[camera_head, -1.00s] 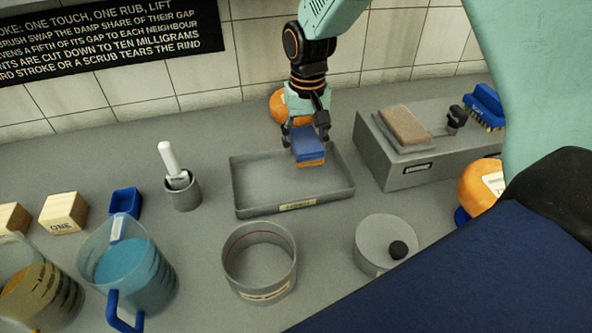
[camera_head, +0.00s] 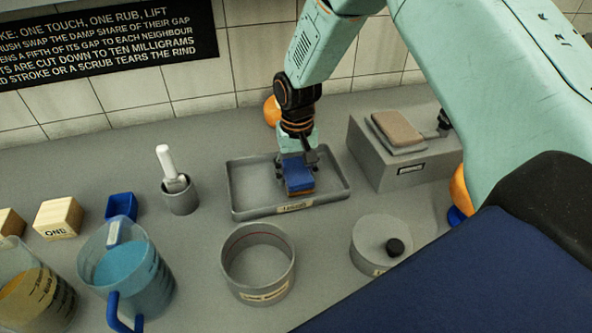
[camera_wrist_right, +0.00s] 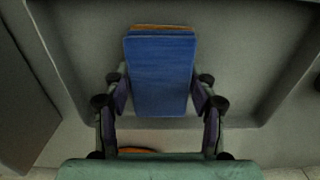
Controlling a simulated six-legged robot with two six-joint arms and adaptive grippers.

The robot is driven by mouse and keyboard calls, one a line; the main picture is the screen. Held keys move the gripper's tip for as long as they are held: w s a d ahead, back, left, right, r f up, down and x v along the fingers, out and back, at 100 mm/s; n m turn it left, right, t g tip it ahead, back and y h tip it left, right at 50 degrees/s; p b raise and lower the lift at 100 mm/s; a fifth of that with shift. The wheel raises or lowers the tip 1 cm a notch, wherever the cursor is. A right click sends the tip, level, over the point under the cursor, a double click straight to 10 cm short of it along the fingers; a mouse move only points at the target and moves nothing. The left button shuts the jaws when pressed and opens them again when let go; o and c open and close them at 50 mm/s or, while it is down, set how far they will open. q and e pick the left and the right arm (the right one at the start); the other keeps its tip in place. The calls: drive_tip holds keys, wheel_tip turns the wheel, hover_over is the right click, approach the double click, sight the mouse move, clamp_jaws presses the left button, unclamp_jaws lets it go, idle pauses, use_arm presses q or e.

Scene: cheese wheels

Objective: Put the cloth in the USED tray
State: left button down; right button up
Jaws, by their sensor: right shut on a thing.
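A blue-topped block (camera_head: 298,176) with an orange-brown underside is held inside the outline of the grey tray (camera_head: 245,211). The tray has a front label too small to read surely. My right gripper (camera_head: 298,160) is shut on the block, with a finger on each side. In the right wrist view the block (camera_wrist_right: 160,78) sits between the fingers above the tray floor (camera_wrist_right: 75,50); I cannot tell whether it touches. A flat brown pad (camera_head: 397,128) lies on a grey box at the right; I cannot tell whether it is cloth. My left gripper is not in view.
The grey box (camera_head: 400,172) stands right of the tray. In front are a round grey pot (camera_head: 258,265) and a lidded pot (camera_head: 378,245). Left are a holder with a white-handled tool (camera_head: 180,195), a blue cup (camera_head: 121,206), wooden blocks and jugs (camera_head: 130,265).

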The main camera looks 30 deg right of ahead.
sight(298, 170)
drive_tip(key=o, duration=0.6)
drive_tip(key=shift+d+f, duration=0.15)
drive_tip(key=shift+f, duration=0.05)
drive_tip(key=o, duration=0.3)
drive_tip(key=shift+d, duration=0.25)
drive_tip(key=shift+o, duration=1)
drive_tip(key=shift+a, duration=0.35)
drive_tip(key=shift+d+r, duration=0.2)
drive_tip(key=shift+r, duration=0.2)
wheel_tip(298, 170, up, 12)
drive_tip(key=shift+f, duration=0.15)
drive_tip(key=shift+a, duration=0.1)
